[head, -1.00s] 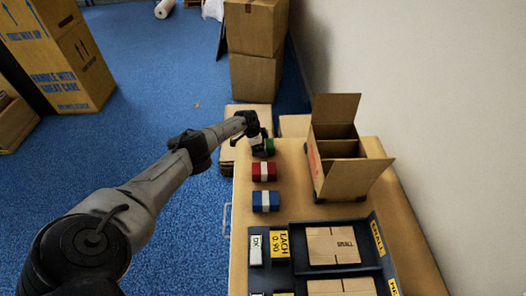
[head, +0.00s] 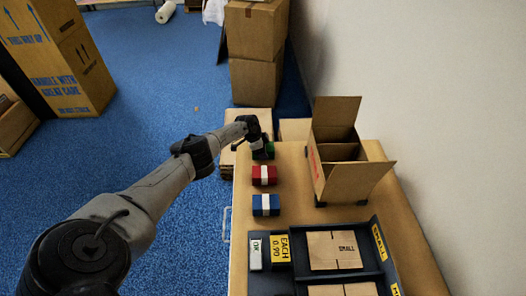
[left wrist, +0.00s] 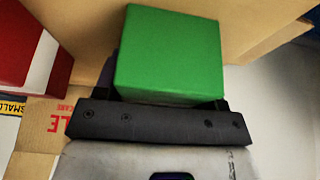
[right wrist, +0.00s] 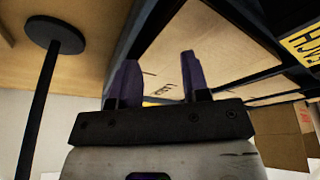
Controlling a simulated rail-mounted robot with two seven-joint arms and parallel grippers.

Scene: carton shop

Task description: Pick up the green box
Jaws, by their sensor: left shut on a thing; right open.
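The green box (head: 270,150) is at the far end of the wooden table, mostly hidden behind my left gripper (head: 260,152) in the head view. In the left wrist view the green box (left wrist: 168,52) sits between the fingers of my left gripper, which is shut on it. I cannot tell whether the box touches the table. My right gripper (right wrist: 155,72) is open and empty in the right wrist view; it does not show in the head view.
A red box (head: 264,175) and a blue box (head: 266,205), each with a white band, stand in a row nearer me. An open carton (head: 345,182) stands to their right. A dark tray (head: 291,226) holds flat cartons. Stacked cartons (head: 255,82) stand beyond the table.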

